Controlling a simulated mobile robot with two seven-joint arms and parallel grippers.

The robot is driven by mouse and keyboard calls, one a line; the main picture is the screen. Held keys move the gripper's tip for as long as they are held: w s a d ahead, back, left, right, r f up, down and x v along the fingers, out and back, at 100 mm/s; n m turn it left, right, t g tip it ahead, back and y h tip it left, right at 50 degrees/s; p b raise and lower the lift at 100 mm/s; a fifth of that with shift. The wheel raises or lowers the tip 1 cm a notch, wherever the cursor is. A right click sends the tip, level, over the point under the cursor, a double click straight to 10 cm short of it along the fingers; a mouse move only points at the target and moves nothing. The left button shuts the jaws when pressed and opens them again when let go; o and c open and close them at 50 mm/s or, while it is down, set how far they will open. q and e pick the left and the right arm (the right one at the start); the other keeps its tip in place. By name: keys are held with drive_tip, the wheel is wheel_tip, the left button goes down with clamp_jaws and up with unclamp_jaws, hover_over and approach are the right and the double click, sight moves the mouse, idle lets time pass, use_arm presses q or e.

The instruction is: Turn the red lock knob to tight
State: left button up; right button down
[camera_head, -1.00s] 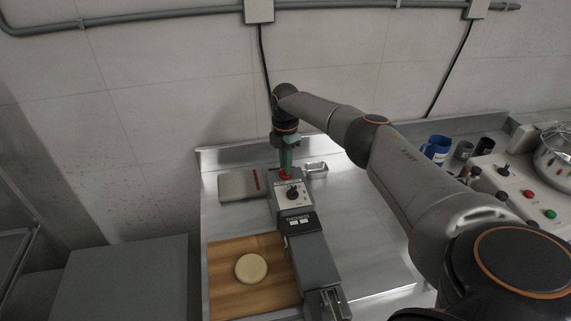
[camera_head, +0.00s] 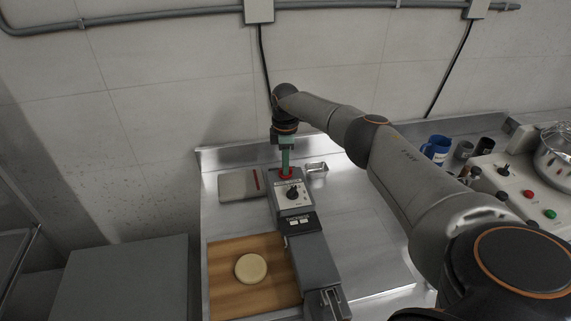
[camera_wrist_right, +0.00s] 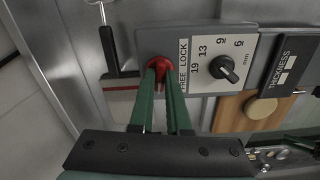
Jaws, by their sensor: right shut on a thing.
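The red lock knob (camera_head: 286,177) sits at the back end of the grey machine with the thickness dial. In the right wrist view the round red knob (camera_wrist_right: 159,64) is between the two green fingertips, next to a "FREE LOCK" label. My right gripper (camera_head: 286,168) points down from above and is shut on the knob. The fingers hide part of the knob, and I cannot tell which mark it points to. A black thickness dial (camera_head: 292,192) with numbers in mm is beside the knob.
A wooden board (camera_head: 226,287) with a pale dough disc (camera_head: 251,268) lies left of the machine. A blue mug (camera_head: 437,150) and a control panel (camera_head: 512,184) stand at right.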

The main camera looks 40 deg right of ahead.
idle(0.3)
drive_tip(key=c, duration=0.9)
unclamp_jaws()
drive_tip(key=shift+r, duration=0.1)
wheel_tip(320, 180, up, 12)
drive_tip(key=shift+r+b, duration=0.2)
drive_tip(key=shift+b, duration=0.45)
